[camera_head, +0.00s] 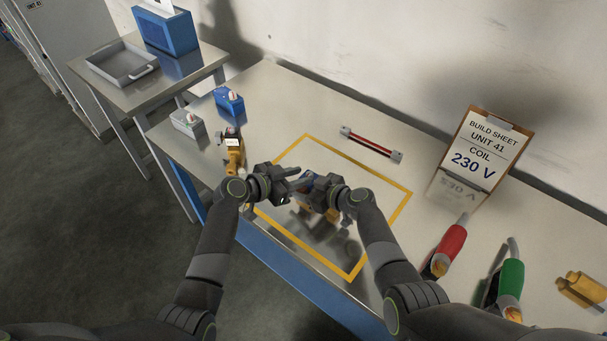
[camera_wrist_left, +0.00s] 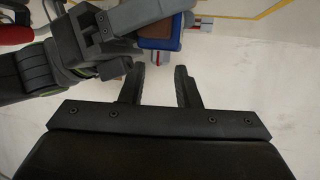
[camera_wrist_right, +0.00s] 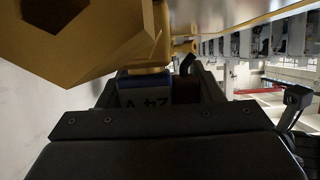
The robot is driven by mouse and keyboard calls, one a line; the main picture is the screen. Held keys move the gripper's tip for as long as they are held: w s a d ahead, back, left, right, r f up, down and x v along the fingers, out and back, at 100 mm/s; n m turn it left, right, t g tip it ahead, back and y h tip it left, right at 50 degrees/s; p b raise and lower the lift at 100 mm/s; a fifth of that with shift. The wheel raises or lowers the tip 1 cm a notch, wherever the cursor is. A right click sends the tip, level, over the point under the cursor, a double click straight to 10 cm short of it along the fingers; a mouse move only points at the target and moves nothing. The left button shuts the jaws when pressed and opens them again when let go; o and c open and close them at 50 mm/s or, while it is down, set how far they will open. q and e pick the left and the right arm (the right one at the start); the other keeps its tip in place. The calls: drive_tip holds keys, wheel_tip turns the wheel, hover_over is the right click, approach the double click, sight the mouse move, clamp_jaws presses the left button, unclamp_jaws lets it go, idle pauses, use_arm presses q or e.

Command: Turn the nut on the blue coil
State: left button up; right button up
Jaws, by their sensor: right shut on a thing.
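My right gripper (camera_head: 320,187) is shut on the blue coil (camera_head: 307,180), held over the yellow-outlined area. A brass valve body (camera_head: 332,215) sits beside it and looms large in the right wrist view (camera_wrist_right: 75,35). There the held coil's label (camera_wrist_right: 145,100) seems to read "24 V", upside down. The left wrist view shows the coil as a blue block (camera_wrist_left: 158,42) with a brown face, beyond my left fingertips. My left gripper (camera_head: 298,180) is open and empty, close to the coil; its spread fingers show in the left wrist view (camera_wrist_left: 160,75). I cannot make out the nut clearly.
A red and black rod (camera_head: 370,145) lies behind. A grey coil (camera_head: 187,122), another blue coil (camera_head: 229,101) and a brass valve (camera_head: 234,155) stand left. Red (camera_head: 449,248) and green (camera_head: 510,285) tools stand right.

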use_arm(q)
drive_tip(key=shift+x, duration=1.25)
clamp_jaws()
drive_tip(key=shift+s+n+t+y, duration=0.15)
drive_tip(key=shift+n+t+y, duration=0.45)
drive_tip(key=shift+n+t, duration=0.15)
unclamp_jaws()
